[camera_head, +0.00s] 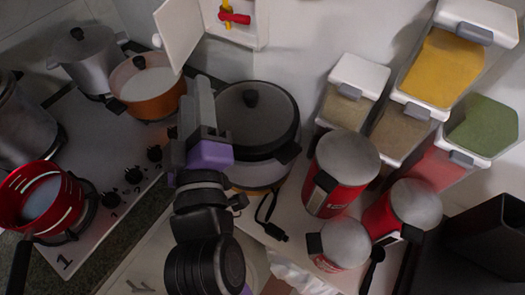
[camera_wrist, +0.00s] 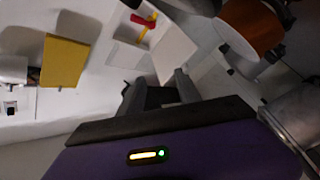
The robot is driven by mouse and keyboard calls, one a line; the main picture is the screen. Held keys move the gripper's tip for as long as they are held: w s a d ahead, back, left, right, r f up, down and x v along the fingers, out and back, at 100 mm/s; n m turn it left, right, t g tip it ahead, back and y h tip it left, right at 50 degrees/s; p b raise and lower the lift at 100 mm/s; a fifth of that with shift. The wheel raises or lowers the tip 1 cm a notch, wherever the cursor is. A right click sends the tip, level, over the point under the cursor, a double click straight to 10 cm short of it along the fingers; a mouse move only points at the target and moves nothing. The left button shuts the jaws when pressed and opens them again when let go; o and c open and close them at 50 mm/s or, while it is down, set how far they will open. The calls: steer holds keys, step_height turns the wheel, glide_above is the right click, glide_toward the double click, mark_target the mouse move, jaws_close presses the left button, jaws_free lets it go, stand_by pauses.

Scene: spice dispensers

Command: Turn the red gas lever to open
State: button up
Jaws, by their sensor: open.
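The red gas lever (camera_head: 235,17) sits on a yellow pipe (camera_head: 228,6) inside a white wall box at the top of the head view. In the wrist view the red lever (camera_wrist: 141,20) crosses the yellow pipe (camera_wrist: 150,27) near the top. The box's white door (camera_head: 180,35) stands open to the left. My gripper (camera_head: 200,92) is below the box in the head view, apart from the lever. In the wrist view my gripper (camera_wrist: 158,88) shows two dark fingers spread apart with nothing between them, pointing toward the box.
An orange pot (camera_head: 150,90) and a grey pot (camera_head: 80,60) stand on the stove at left. A lidded cooker (camera_head: 257,118) is close to my arm's right. Red canisters (camera_head: 341,172) and spice dispensers (camera_head: 355,95) fill the right.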

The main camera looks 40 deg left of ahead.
steer(key=w+d+f+m, duration=0.1)
steer(key=d+f+m, duration=0.2)
steer(key=d, duration=0.9)
steer(key=shift+w+d+f+m+t+h, duration=0.3)
steer(key=shift+f+m+t, duration=0.1)
steer(key=shift+f, duration=1)
steer(key=shift+c, duration=0.4)
